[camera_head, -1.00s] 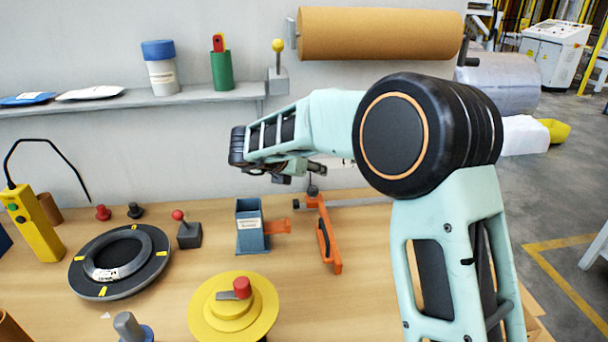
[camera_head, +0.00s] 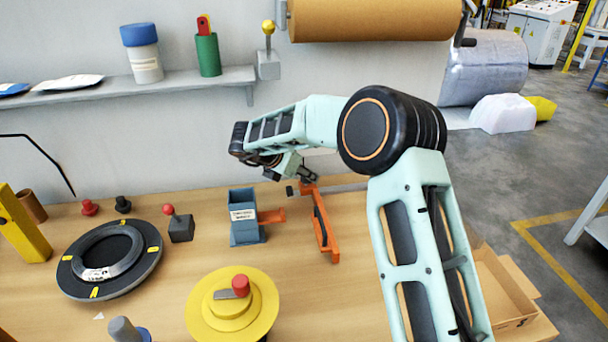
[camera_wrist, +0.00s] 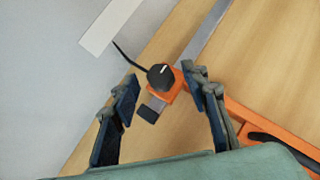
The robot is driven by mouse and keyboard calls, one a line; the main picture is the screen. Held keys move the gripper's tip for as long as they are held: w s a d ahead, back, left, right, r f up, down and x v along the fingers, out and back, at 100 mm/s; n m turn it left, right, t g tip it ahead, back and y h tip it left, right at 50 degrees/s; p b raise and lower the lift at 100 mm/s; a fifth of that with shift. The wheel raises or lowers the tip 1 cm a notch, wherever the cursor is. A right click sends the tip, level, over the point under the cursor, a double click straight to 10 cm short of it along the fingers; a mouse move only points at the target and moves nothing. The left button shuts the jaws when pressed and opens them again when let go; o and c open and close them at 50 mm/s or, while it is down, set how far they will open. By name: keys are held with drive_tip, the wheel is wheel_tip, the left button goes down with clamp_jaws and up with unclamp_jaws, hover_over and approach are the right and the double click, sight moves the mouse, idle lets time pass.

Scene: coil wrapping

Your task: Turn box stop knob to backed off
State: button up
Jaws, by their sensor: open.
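The box stop knob (camera_wrist: 160,76) is round and black with a short white mark. It sits on an orange bracket (camera_wrist: 175,90) on a grey metal bar (camera_wrist: 205,35) in the wrist view. My gripper (camera_wrist: 162,80) is open, its two dark fingers on either side of the knob in that view, with gaps visible. In the head view my gripper (camera_head: 309,176) is above the far end of the orange stop (camera_head: 325,230) and hides the knob there. I cannot tell how deep the fingers reach.
A blue-grey holder (camera_head: 246,232) with an orange tab stands left of the stop. A yellow disc (camera_head: 200,315) with a red knob is in front. A black ring fixture (camera_head: 75,275) lies at left. A cardboard box (camera_head: 512,290) is at right.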

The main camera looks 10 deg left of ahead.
drive_tip(key=shift+w+d+f, duration=0.2)
drive_tip(key=shift+w+f, duration=0.15)
drive_tip(key=shift+f, duration=0.05)
clamp_jaws()
